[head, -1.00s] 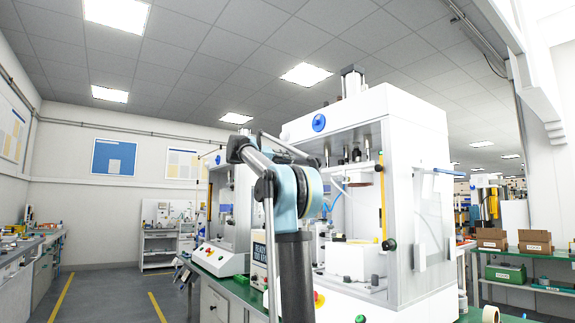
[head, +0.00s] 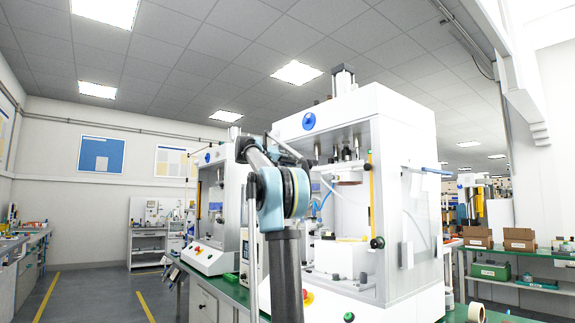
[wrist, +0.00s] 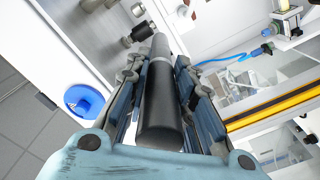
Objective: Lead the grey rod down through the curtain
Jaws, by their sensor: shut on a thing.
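The grey rod (wrist: 160,110) is dark grey with a paler band and end; in the wrist view it lies lengthwise between the fingers of my gripper (wrist: 160,85), which is shut on it. The far end points toward the press's upper fittings; I see no clear contact there. The curtain shows as an upright yellow strip (head: 371,195) at the right of the press opening in the head view, and as a slanted yellow and black strip (wrist: 275,104) right of the rod in the wrist view.
The white press (head: 405,130) has a blue disc (head: 309,121) on its header, also left of my gripper in the wrist view (wrist: 84,101). A white block (head: 341,256) stands inside the press. A tape roll (head: 476,312) sits on the green bench at right.

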